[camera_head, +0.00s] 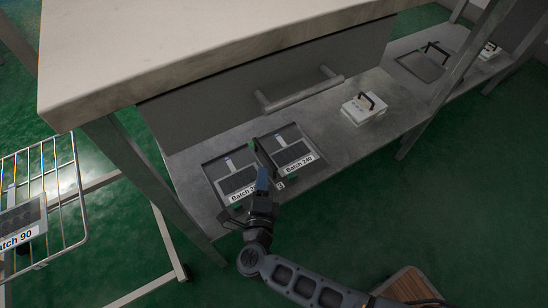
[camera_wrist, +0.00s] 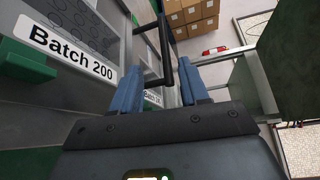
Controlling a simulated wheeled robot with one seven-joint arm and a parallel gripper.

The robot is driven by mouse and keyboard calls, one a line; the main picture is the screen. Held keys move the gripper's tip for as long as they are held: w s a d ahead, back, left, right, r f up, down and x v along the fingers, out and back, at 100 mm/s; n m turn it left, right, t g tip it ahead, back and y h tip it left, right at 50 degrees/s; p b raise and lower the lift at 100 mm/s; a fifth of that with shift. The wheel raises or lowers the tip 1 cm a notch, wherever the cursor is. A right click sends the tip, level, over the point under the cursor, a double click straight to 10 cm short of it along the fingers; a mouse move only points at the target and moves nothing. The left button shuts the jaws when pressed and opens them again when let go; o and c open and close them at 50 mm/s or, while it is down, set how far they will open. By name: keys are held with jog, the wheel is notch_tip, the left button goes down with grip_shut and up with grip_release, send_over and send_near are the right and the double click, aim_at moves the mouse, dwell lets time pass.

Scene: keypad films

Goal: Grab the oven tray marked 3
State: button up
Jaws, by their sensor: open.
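A dark oven tray (camera_head: 221,160) lies on the metal shelf under the table. It holds two keypad films, one with a Batch label that I cannot fully read in the head view (camera_head: 240,183) and one labelled Batch 240 (camera_head: 295,158). A small tag reading 3 (camera_head: 281,185) shows at its front edge. My gripper (camera_head: 263,176) is over the tray's front middle, at its black handle. In the wrist view the black handle (camera_wrist: 162,42) runs between the blue fingers of my gripper (camera_wrist: 158,82), which are apart. The Batch 200 label (camera_wrist: 70,48) is left of them.
A white stack with a black handle (camera_head: 363,108) stands farther right on the shelf (camera_head: 335,140). Another dark tray (camera_head: 427,65) lies beyond it. The tabletop (camera_head: 190,55) overhangs the shelf. A wire rack (camera_head: 60,190) stands at left.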

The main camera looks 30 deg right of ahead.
jog(key=x, duration=0.2)
jog(key=shift+w+d+f+b, duration=0.1)
jog(key=shift+w+d+b, duration=0.1)
jog(key=shift+b, duration=0.15)
jog(key=shift+r+b+x, duration=0.15)
jog(key=shift+b+x, duration=0.35)
jog(key=shift+x, duration=0.85)
jog(key=shift+r+b+x, duration=0.15)
jog(key=shift+b+x, duration=0.3)
jog(key=shift+x, duration=0.9)
jog(key=shift+d+r, duration=0.1)
jog(key=shift+r, duration=0.05)
grip_shut()
